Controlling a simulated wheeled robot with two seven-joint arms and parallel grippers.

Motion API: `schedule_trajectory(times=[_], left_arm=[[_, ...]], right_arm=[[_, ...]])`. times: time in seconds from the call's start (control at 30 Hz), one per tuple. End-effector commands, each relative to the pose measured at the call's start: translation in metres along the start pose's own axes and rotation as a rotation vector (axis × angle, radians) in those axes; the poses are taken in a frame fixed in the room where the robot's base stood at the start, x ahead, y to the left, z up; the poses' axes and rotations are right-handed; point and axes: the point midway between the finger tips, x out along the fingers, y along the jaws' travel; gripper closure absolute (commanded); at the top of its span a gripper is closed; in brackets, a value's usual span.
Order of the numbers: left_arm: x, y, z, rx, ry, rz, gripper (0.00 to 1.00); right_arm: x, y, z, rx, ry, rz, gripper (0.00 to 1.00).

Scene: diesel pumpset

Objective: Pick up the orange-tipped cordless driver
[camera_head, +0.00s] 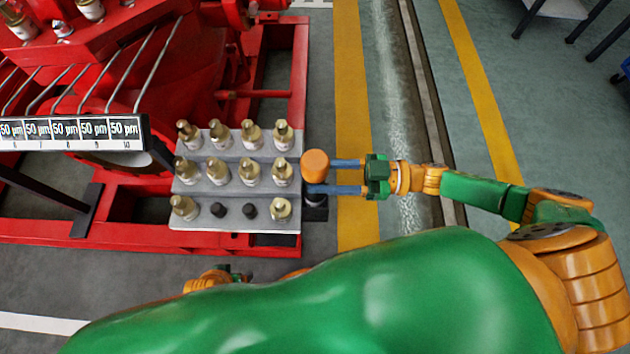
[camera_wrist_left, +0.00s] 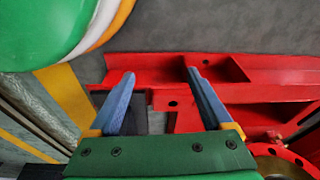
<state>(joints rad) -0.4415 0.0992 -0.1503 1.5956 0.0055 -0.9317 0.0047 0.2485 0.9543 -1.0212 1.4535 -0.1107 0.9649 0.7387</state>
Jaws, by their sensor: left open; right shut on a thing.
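The cordless driver (camera_head: 315,163) shows its round orange end at the right edge of the grey stepped rack, with a dark part below it. My right gripper (camera_head: 334,177) reaches in from the right and is shut on the driver, its two blue fingers on either side of the body. The fingers hide part of the driver, and I cannot tell whether it still touches its support. My left gripper (camera_wrist_left: 160,73) is open and empty in the left wrist view, above the red frame. In the head view it is mostly hidden behind my body.
The grey stepped rack (camera_head: 236,218) holds several brass-topped bottles and two dark knobs. Red pumpset framing (camera_head: 299,75) surrounds it, with metal rods and a "50 µm" label strip (camera_head: 75,130) at left. Open floor with yellow stripes (camera_head: 350,60) lies to the right.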

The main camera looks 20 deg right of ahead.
Motion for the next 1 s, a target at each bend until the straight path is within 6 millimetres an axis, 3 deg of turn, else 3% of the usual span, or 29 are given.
schedule_trajectory(times=[0.47, 0.57, 0.77, 1.0], left_arm=[[-0.002, 0.000, -0.001, 0.000, 0.005, 0.000, 0.17], [0.004, 0.001, 0.006, -0.001, -0.009, 0.002, 0.17], [0.016, 0.000, 0.031, 0.005, -0.030, -0.001, 0.17], [0.009, -0.017, 0.059, 0.012, -0.038, -0.029, 0.17]], right_arm=[[0.000, 0.000, -0.003, -0.001, 0.002, 0.000, 1.00], [0.000, 0.000, -0.010, -0.002, 0.003, -0.001, 1.00], [0.000, 0.000, -0.036, -0.001, 0.003, -0.001, 1.00], [0.000, 0.000, -0.100, -0.003, 0.003, -0.003, 1.00]])
